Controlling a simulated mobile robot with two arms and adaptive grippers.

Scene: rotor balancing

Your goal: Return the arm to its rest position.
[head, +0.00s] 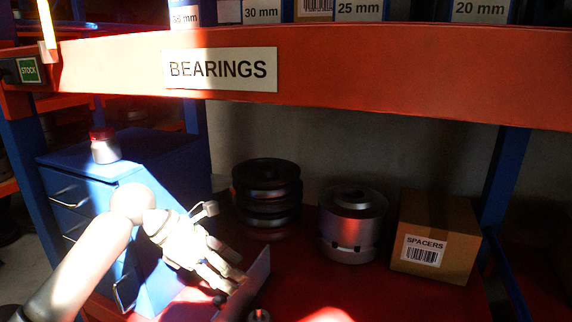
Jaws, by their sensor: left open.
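My left arm comes in from the lower left. Its gripper (228,272) is over the red lower shelf, in front of the dark stacked pulleys. The sensor-lit, pale gripper is open, with one finger raised toward the upper right and the other part low near a thin upright plate (256,280). I cannot tell whether it touches that plate. Nothing shows clearly between the fingers. My right gripper does not show.
Black stacked pulleys (267,194), a metal cylinder (352,222) and a SPACERS box (436,240) stand on the red shelf (395,298). A blue drawer cabinet (75,197) with a red-capped jar (104,147) is at left. The orange BEARINGS beam (400,70) crosses above.

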